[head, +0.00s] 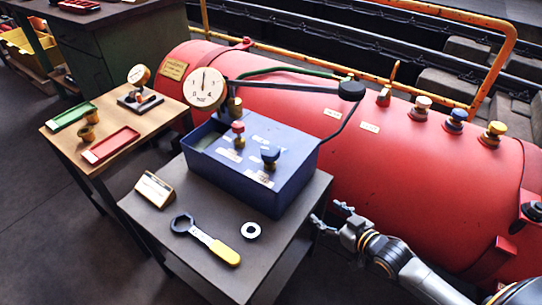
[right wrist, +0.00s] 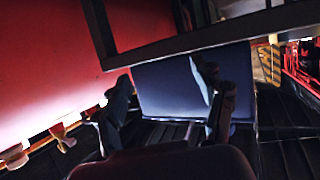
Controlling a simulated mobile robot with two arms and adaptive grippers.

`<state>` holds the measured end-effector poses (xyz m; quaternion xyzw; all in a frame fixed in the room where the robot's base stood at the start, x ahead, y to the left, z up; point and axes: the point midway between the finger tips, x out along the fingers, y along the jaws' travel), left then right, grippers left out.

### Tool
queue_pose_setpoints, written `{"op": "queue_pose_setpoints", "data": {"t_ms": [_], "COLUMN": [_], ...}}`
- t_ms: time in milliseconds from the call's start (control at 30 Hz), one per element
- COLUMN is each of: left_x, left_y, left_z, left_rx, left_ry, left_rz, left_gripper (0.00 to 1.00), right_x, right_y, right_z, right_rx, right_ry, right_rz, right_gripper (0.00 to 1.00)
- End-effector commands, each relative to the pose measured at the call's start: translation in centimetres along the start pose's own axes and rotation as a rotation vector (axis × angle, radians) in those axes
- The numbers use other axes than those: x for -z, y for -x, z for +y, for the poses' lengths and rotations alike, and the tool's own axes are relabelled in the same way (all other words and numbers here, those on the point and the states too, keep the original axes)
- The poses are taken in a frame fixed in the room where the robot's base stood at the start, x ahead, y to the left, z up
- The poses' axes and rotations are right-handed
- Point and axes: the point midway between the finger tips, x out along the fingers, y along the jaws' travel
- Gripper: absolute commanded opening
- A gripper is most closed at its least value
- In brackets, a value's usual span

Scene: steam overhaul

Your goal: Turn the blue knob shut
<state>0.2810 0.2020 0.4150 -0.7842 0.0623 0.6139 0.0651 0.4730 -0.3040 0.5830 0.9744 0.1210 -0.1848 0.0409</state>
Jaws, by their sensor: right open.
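A dark blue knob (head: 270,156) stands on top of the blue box (head: 290,185) on the near grey table. A red knob (head: 238,128) stands beside it to the left. Another blue knob (head: 456,118) stands on the red boiler between a pale pink knob (head: 422,104) and a yellow knob (head: 493,131). My right gripper (head: 330,214) is open and empty at the table's right edge, between table and boiler, apart from all these knobs. In the right wrist view its two fingers (right wrist: 168,100) are spread before a blue surface. My left gripper is out of view.
A yellow-handled wrench (head: 215,241), a white ring (head: 251,230) and a small sign (head: 154,190) lie or stand on the grey table (head: 270,265). A gauge (head: 205,88) rises behind the box. A yellow rail (head: 495,70) runs behind the red boiler (head: 400,170).

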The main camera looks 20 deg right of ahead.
Motion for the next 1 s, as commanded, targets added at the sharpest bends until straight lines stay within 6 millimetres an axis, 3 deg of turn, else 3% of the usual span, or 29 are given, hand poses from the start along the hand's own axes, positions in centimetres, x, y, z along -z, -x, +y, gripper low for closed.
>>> {"op": "queue_pose_setpoints", "data": {"t_ms": [33,100,200,300,567,1000], "left_x": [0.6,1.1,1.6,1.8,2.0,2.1], "left_y": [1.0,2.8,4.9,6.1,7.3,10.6], "left_z": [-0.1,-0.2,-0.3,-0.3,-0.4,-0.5], "left_rx": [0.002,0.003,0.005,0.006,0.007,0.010], "left_ry": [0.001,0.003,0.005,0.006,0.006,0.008], "left_rz": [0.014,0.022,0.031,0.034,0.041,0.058], "left_gripper": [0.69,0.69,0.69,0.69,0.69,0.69], "right_x": [3.6,8.2,12.8,15.3,16.7,18.8], "right_y": [0.3,1.4,3.0,4.1,3.4,-2.0], "right_z": [-0.6,-1.9,-3.9,-5.2,-5.9,-7.4], "right_rx": [0.047,0.115,0.199,0.250,0.265,0.263], "right_ry": [0.018,0.022,0.022,0.017,0.013,0.013], "right_rz": [0.090,0.199,0.307,0.364,0.387,0.386], "right_gripper": [0.69,0.69,0.69,0.69,0.69,0.69]}}
